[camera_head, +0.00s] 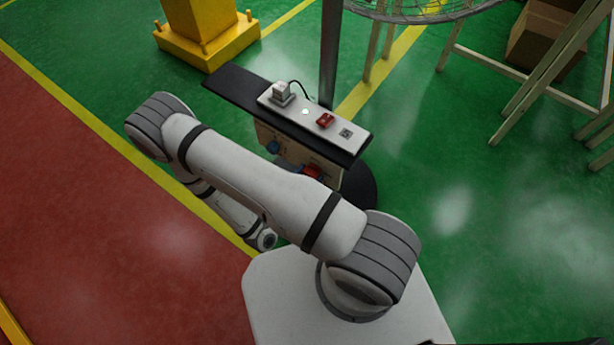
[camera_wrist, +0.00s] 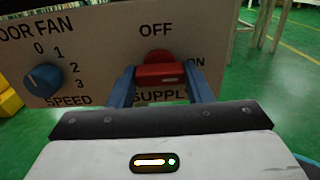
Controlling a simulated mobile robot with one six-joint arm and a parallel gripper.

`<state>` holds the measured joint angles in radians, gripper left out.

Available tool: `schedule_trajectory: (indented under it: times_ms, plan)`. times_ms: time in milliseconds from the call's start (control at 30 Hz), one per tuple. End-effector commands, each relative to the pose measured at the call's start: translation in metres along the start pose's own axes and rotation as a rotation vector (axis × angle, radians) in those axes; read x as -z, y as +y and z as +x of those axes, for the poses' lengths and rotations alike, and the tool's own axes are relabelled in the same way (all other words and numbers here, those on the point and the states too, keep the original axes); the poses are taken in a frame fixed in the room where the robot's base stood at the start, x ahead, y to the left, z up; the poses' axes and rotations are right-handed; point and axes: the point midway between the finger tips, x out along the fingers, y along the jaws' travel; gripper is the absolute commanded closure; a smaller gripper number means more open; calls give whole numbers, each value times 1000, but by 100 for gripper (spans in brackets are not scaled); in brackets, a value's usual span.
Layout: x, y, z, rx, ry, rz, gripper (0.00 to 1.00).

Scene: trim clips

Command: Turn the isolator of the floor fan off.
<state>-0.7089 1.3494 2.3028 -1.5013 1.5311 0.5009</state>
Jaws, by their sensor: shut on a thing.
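The floor fan's control panel (camera_wrist: 105,50) fills the upper part of the wrist view. On it the red isolator knob (camera_wrist: 160,72) sits below the word OFF, left of ON and above SUPPLY. Its bar looks roughly level; where its pointer mark points is not clear. My gripper (camera_wrist: 161,76) has its two blue fingers on either side of the knob, shut on it. In the head view the red knob (camera_head: 313,171) shows in part on the panel's front, while my arm hides the gripper.
A blue speed knob (camera_wrist: 43,79) is left of the isolator. On top of the panel is a dark shelf (camera_head: 232,86) with a white socket strip (camera_head: 305,112), a plug and a red switch (camera_head: 325,121). A yellow post base (camera_head: 205,45) stands behind.

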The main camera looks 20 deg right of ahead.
Motion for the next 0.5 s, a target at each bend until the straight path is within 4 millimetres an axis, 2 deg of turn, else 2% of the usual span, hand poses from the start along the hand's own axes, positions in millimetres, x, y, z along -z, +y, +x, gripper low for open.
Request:
schedule_trajectory:
  times_ms: [267,500]
  plan:
    - [-1,-2,1,2,-1,-106,77]
    - [-1,-2,1,3,-1,-301,77]
